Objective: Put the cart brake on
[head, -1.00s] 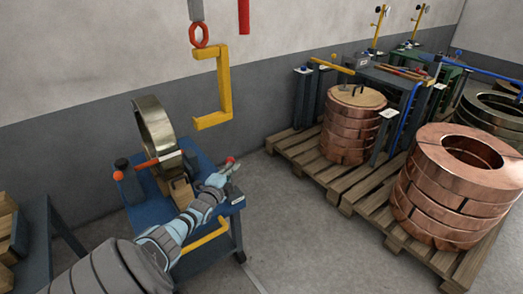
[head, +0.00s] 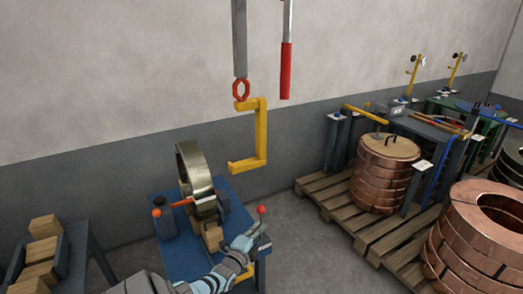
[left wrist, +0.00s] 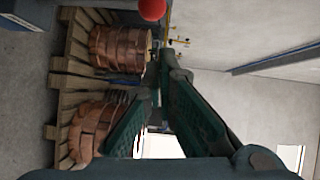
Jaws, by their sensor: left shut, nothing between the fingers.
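The blue cart (head: 183,262) stands at the lower middle of the head view and carries an upright brass coil ring (head: 190,170). A lever with a red knob (head: 262,210) rises at the cart's right edge. My left gripper (head: 254,236) is beside this lever, just below the knob, and is shut and empty. In the left wrist view the fingers (left wrist: 163,62) converge, and the red knob (left wrist: 152,9) shows at the top edge, beyond the fingertips. I cannot tell whether the fingers touch the lever. My right gripper is not in view.
A yellow hook (head: 262,135) hangs above the cart, with a red-handled rod (head: 286,70) beside it. Copper coils (head: 385,175) stand on wooden pallets (head: 335,205) at the right. A side table with wooden blocks (head: 42,250) stands at the left. Floor is open between cart and pallets.

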